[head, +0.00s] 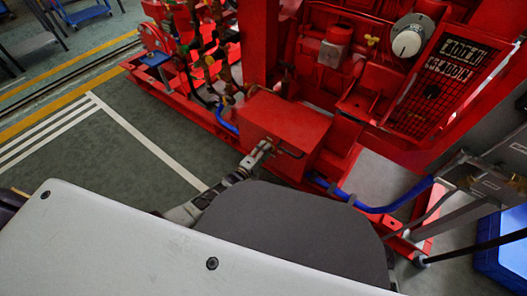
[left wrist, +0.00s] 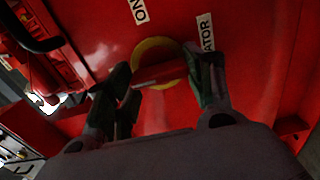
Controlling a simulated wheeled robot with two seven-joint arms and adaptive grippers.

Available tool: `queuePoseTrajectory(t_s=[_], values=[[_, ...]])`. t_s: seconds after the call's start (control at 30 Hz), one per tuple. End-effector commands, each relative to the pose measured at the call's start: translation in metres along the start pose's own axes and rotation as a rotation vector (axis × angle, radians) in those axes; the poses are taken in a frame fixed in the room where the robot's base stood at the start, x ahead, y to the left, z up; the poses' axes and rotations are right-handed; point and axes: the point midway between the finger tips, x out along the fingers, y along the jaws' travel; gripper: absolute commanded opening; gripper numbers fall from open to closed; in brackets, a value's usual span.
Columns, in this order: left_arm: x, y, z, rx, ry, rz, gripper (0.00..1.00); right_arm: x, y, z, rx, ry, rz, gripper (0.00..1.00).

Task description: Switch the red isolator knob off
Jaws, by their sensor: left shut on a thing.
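The red isolator knob (left wrist: 160,73) shows in the left wrist view as a red bar handle on a round yellow plate (left wrist: 154,47). The bar lies nearly crosswise in that picture, its right end a little higher. My left gripper (left wrist: 157,66) is shut on the knob, one finger at each end of the bar. A white "ON" label (left wrist: 138,11) sits above and left of the plate, and a label ending in "ATOR" (left wrist: 205,32) sits to its right. In the head view my left gripper (head: 262,152) is at the red box (head: 285,120); the knob is hidden there.
The red pumpset frame with a white round dial (head: 408,41) and a mesh guard (head: 430,100) stands behind the box. Blue hoses (head: 375,208) run low at the right, near a blue crate (head: 505,262).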

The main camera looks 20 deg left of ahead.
Motion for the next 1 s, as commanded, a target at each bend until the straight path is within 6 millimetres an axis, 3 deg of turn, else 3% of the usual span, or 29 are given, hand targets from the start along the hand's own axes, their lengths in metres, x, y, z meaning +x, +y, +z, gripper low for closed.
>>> queuePoseTrajectory(t_s=[0.13,0.17,0.33,0.77,1.0], values=[[-0.001,-0.001,-0.001,0.001,0.002,-0.003,0.29,0.0,0.0,0.002,0.001,-0.004,0.0,0.4],[-0.001,-0.001,-0.001,0.002,0.002,-0.003,0.55,0.0,0.0,0.002,0.001,-0.005,0.0,0.4],[-0.001,-0.001,-0.001,0.002,0.001,-0.002,0.75,0.0,0.0,0.004,0.001,-0.008,-0.001,0.4],[-0.001,0.0,0.0,0.002,0.0,0.0,0.75,0.0,-0.001,0.0,-0.003,-0.002,-0.001,0.4],[-0.012,-0.001,0.0,0.002,0.001,-0.002,0.75,0.0,0.0,0.001,-0.002,-0.003,-0.001,0.4]])
